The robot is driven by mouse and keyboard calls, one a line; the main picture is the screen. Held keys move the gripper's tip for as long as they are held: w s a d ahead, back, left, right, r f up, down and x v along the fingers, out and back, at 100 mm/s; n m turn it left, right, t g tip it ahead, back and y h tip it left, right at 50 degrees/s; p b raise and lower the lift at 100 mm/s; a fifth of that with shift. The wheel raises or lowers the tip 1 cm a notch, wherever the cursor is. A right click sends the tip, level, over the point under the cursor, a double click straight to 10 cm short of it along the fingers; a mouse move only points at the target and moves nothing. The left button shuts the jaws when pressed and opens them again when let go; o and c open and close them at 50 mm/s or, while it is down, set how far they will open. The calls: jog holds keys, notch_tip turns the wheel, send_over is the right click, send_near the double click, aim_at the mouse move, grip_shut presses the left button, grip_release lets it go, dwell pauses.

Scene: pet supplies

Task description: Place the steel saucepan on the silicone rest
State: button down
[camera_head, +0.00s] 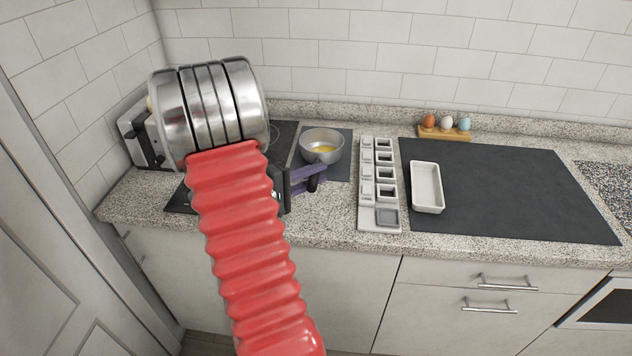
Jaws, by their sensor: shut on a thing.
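The steel saucepan (321,140) is right of the hob, with something yellow inside. Its bowl is upright and overlaps a dark grey flat mat (343,171), which looks like the silicone rest. I cannot tell whether the pan's base touches the mat. My gripper (316,178), with purple fingers, is at the near side of the pan and shut on its dark handle. The fingers hide most of the handle. My red ribbed arm with a steel joint fills the left foreground.
The black hob (284,137) is partly hidden behind my arm. A toaster (139,133) stands at the far left. A pale compartment tray (366,212) is right of the mat. A white dish (427,187) sits on a large dark mat (520,190). An egg holder (444,134) with eggs stands behind.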

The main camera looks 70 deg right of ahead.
jog(key=shift+f, duration=1.15)
jog(key=c, duration=1.6)
grip_release()
jog(key=shift+f, duration=0.15)
jog(key=shift+o, duration=0.2)
jog(key=v, duration=1.2)
